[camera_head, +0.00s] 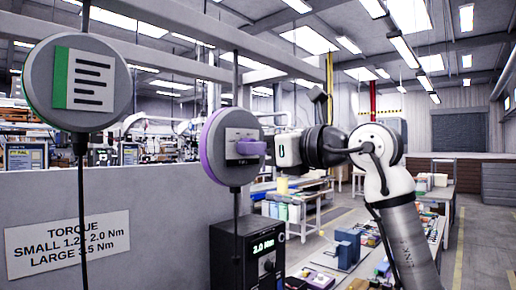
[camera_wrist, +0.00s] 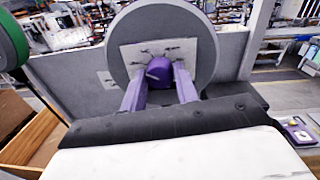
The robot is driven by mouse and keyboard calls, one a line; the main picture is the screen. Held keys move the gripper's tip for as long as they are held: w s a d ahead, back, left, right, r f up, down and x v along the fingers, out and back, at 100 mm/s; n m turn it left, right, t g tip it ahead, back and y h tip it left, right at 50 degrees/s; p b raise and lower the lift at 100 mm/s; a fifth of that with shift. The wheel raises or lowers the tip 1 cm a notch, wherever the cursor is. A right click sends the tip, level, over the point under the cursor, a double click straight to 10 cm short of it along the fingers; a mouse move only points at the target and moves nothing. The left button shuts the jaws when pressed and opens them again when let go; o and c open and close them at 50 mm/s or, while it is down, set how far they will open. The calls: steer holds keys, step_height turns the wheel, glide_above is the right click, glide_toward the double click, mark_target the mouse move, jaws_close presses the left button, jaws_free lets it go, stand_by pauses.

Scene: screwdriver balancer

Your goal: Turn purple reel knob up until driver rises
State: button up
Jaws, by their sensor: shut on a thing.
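The purple reel (camera_head: 213,147) is a round grey drum with a purple rim, hanging at the middle of the head view. Its grey face (camera_wrist: 205,45) fills the top of the wrist view. The purple knob (camera_wrist: 159,70) sticks out from a pale plate low on that face. My gripper (camera_head: 250,148) reaches the reel from the right. In the wrist view its two purple fingers lie on either side of the knob, shut on it. In the head view the fingers cover the knob. A dark cable runs down from the reel; I cannot make out the driver.
A green-rimmed reel (camera_head: 80,82) hangs at the left, with its own cable. A grey partition with a torque sign (camera_head: 68,243) stands behind. A black box reading 3.0 Nm (camera_head: 247,255) is below the purple reel. A workbench with parts lies at the lower right.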

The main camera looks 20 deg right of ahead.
steer(key=shift+m+b, duration=1.3)
steer(key=shift+m, duration=2.6)
steer(key=shift+r, duration=0.1)
steer(key=o, duration=1)
steer(key=b+v, duration=0.1)
steer(key=v, duration=0.3)
steer(key=b+v, duration=0.1)
steer(key=v, duration=0.4)
steer(key=b+v, duration=0.2)
steer(key=v, duration=0.2)
steer(key=shift+s+d+f, duration=0.2)
steer(key=shift+s+f, duration=0.1)
steer(key=shift+s, duration=0.1)
